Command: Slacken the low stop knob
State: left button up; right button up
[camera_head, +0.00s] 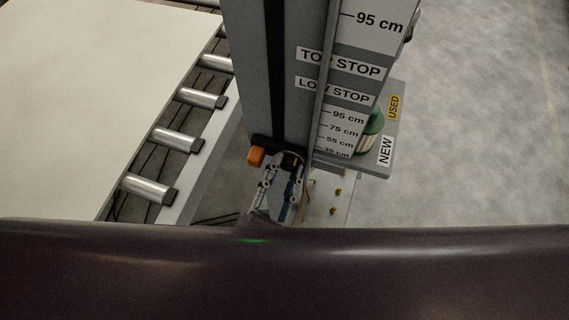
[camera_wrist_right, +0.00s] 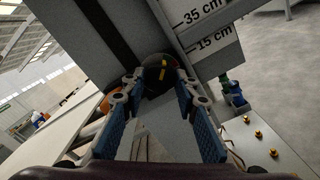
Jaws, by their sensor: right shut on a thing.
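The gantry column (camera_head: 262,85) stands upright in the middle of the head view, with a dark slot down its face. The low stop knob (camera_wrist_right: 158,73) is round and black with a yellow and red mark, low on the column in the right wrist view. My right gripper (camera_wrist_right: 160,80) has its blue-padded fingers on either side of the knob and is shut on it. In the head view the right gripper (camera_head: 290,166) reaches the column's lower end, beside an orange block (camera_head: 256,156). The knob is mostly hidden there. My left gripper is not in view.
Plates marked TOP STOP (camera_head: 339,63) and LOW STOP (camera_head: 332,91) and a cm scale (camera_head: 338,132) are on the column. A shelf (camera_head: 385,130) labelled USED and NEW holds a green item (camera_head: 372,128). Conveyor rollers (camera_head: 177,140) lie left. Floor at right is clear.

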jog(key=n+p, duration=0.3)
jog(key=shift+r, duration=0.25)
pick_arm(q)
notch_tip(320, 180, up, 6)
jog(key=p, duration=0.2)
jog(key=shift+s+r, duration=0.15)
pick_arm(e)
jog(key=shift+f+n, duration=0.2)
jog(key=shift+n, duration=1)
pick_arm(q)
jog(key=shift+p, duration=0.3)
pick_arm(e)
jog(key=o, duration=1.1)
jog(key=shift+o, duration=0.2)
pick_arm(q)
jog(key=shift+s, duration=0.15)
pick_arm(e)
notch_tip(320, 180, up, 10)
jog(key=shift+f, duration=0.1)
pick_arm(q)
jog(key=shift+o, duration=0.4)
